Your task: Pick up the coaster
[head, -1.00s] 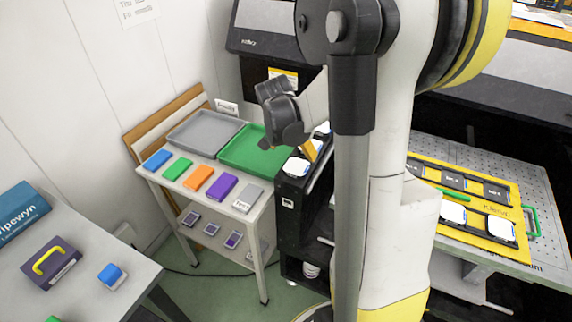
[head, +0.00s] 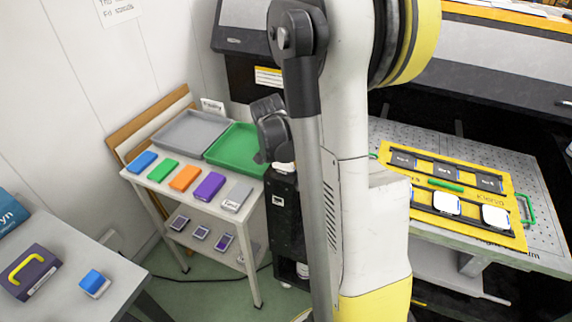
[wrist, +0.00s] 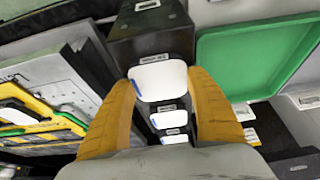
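Several white rounded-square pieces with blue edges look like coasters. In the wrist view the nearest white piece (wrist: 158,84) lies on a narrow black stand (wrist: 160,40), in line with two more white pieces (wrist: 168,120). My gripper (wrist: 162,76) has its two orange fingers spread to either side of the nearest piece, with nothing visibly clamped; I cannot tell whether they touch it. In the head view my arm hides the fingers and most of the stand top; only part of a white piece (head: 284,167) shows there.
A green tray (head: 236,148) and a grey tray (head: 190,132) lie on a white cart with several coloured blocks (head: 184,177). At right, a yellow mat (head: 462,225) on a perforated table bears white pieces (head: 446,203). A left table (head: 125,275) holds a purple box (head: 32,270).

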